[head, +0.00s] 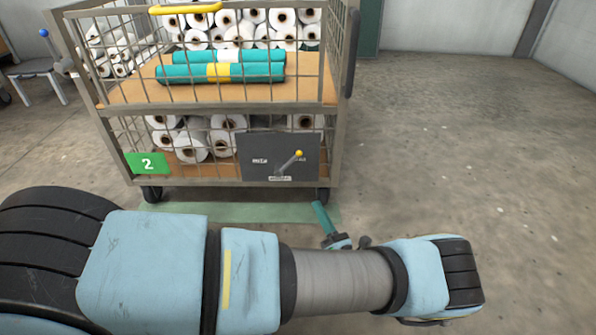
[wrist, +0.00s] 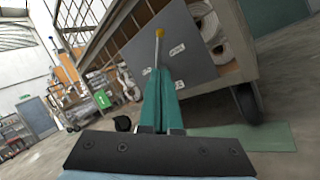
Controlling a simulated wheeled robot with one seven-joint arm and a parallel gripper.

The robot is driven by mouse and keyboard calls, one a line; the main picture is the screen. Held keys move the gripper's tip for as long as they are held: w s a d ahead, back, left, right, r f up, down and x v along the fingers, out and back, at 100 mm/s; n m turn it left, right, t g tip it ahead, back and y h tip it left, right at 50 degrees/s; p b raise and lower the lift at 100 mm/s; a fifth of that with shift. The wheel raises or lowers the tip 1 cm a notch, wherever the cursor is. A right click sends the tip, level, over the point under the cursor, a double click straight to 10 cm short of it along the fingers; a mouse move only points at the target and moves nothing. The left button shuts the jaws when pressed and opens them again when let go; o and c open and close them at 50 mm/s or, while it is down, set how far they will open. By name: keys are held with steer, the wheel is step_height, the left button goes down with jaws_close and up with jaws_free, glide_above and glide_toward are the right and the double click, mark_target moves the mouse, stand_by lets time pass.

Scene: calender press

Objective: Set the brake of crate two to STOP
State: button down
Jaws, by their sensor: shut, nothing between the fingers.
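Crate two is a wire-mesh trolley (head: 334,130) with a green "2" label (head: 148,163). Its dark brake panel (head: 262,146) is low on the front right, and also shows in the wrist view (wrist: 195,52). The brake lever (head: 299,154) has a yellow knob and leans up and right, the knob partly covering the right-hand label. The labels are too small to read. My gripper (head: 318,206) has teal fingers, shut and empty, below and right of the panel in the head view. In the wrist view the fingertips (wrist: 158,72) overlap the lever's lower part (wrist: 158,46); contact cannot be told.
White rolls (head: 190,148) and teal rolls (head: 222,72) lie inside the crate. It stands on wheels at a green floor strip (head: 225,211). Open concrete floor (head: 450,130) lies to the right. A small stool-like stand (head: 35,70) with a blue knob is at far left.

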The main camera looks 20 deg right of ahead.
steer(key=shift+w, duration=0.1)
steer(key=b+x, duration=0.3)
steer(key=x, duration=1.1)
steer(key=shift+b, duration=0.3)
steer(key=shift+r+p, duration=0.2)
steer(key=shift+p, duration=0.1)
